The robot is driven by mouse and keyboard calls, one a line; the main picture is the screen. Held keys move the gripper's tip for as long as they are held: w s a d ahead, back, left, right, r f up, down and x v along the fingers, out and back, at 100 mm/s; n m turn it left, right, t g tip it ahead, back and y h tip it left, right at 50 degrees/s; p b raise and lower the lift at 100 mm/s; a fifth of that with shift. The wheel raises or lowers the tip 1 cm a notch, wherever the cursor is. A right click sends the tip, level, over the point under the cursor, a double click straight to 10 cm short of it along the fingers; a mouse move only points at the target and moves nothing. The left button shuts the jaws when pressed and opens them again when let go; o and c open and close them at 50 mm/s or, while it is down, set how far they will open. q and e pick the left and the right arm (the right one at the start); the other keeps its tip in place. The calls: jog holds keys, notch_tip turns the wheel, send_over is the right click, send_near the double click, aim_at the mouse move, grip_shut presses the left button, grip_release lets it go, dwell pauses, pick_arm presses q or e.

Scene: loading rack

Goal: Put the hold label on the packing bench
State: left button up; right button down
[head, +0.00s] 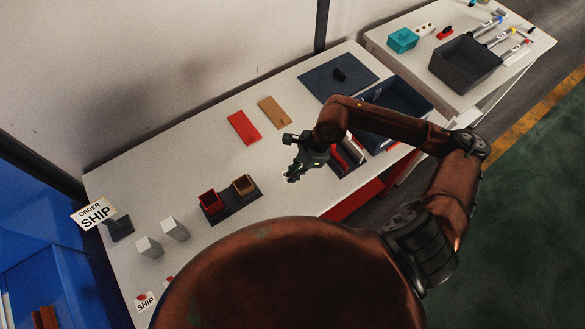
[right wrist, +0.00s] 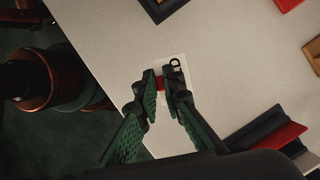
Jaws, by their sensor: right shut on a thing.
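My right gripper (head: 291,174) is over the white bench, between the red and tan plates and the bench's front edge. In the right wrist view, its green-padded fingers (right wrist: 161,82) are shut on the red grip (right wrist: 160,84) of a white card with a dark mark, the hold label (right wrist: 153,112). The fingers hide much of the card, and its text is not readable. I cannot tell whether the card touches the bench. The label does not show clearly in the head view. The packing bench (head: 150,185) is a long, pale table. My left gripper is out of view.
An "ORDER SHIP" sign (head: 95,213), two grey blocks (head: 175,229) and a small SHIP card (head: 146,301) are at the left end. A dark holder (head: 240,206) carries red and tan boxes. A red plate (head: 243,128), tan plate (head: 274,112) and dark mat (head: 325,83) lie behind.

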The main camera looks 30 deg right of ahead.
jog(key=w+f, duration=0.1)
jog(key=w+d+f, duration=0.1)
jog(key=w+f, duration=0.1)
jog(key=w+d+f, duration=0.1)
jog(key=f, duration=0.1)
jog(key=shift+w+d+f+p, duration=0.1)
jog(key=shift+w+d+p, duration=0.05)
jog(key=shift+w+p, duration=0.2)
jog(key=shift+w+d+f, duration=0.25)
jog(key=shift+w+f, duration=0.2)
jog(key=shift+f, duration=0.25)
notch_tip(320, 180, down, 3)
jog(key=shift+r+p, duration=0.1)
jog(key=shift+p, duration=0.55)
jog(key=shift+f, duration=0.3)
jog(key=c, duration=2.1)
grip_release()
jog(key=shift+r, duration=0.1)
